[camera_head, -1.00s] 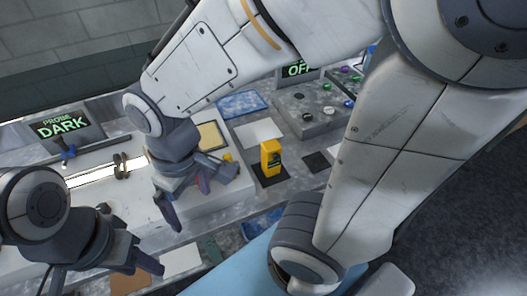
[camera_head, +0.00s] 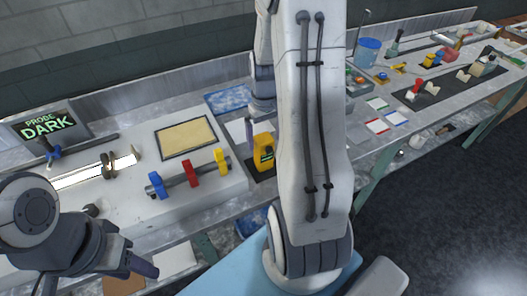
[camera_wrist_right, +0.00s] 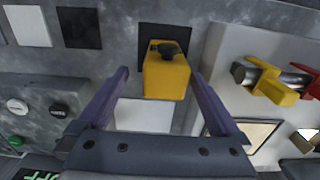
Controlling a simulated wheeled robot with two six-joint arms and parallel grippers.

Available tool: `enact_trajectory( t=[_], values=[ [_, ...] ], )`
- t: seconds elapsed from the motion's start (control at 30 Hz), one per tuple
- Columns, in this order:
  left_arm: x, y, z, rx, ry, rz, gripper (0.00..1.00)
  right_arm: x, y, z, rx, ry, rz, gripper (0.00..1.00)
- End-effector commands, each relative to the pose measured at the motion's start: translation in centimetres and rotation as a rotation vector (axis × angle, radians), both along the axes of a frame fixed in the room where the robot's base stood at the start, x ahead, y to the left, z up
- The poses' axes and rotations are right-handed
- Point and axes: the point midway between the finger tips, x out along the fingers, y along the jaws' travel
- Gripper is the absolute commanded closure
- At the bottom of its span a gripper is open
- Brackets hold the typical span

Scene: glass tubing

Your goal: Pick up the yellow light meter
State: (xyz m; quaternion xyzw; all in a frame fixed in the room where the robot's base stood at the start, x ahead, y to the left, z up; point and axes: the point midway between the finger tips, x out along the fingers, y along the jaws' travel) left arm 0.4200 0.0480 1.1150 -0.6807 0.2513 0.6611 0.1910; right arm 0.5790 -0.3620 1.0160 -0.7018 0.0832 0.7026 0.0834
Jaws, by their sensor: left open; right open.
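The yellow light meter (camera_head: 263,147) stands upright on a dark square pad (camera_head: 265,171) on the bench, partly covered by my right arm in the head view. In the right wrist view the meter (camera_wrist_right: 166,78) appears between the two open fingers of my right gripper (camera_wrist_right: 160,74), with visible gaps on both sides. A dark knob shows on its upper face. My left gripper (camera_head: 136,268) is open and empty at the lower left, well away from the meter.
Left of the meter, a white slab (camera_head: 130,185) carries a rod with blue, red and yellow clamps (camera_head: 190,173). The yellow clamp is close to the meter. A PROBE DARK display (camera_head: 48,125) stands at far left. Tools and colored cards (camera_head: 378,126) lie further right.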

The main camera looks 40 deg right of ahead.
Motion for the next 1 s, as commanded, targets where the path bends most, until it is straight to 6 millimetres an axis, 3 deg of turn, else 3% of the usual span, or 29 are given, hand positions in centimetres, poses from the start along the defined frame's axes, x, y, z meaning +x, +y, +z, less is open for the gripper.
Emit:
enact_trajectory(
  t=[0.23,0.5,0.8,0.83,1.0],
  values=[
    [0.0,0.0,0.5,0.000,0.000,0.000,0.50,-0.1,0.3,-2.0,0.002,0.004,0.001,0.00],
    [0.0,0.0,1.4,0.000,0.000,0.001,0.50,-0.1,0.6,-5.7,0.002,0.003,0.000,0.00],
    [0.0,0.0,1.4,0.000,0.000,0.001,0.50,0.0,0.5,-6.3,0.000,-0.001,0.000,0.00],
    [0.0,0.0,1.4,0.000,0.000,0.001,0.50,0.0,0.5,-6.3,0.000,-0.001,0.000,0.04],
    [0.0,0.0,1.4,0.000,0.000,0.001,0.50,0.0,0.5,-6.3,0.000,-0.001,0.000,0.69]
  ],
)
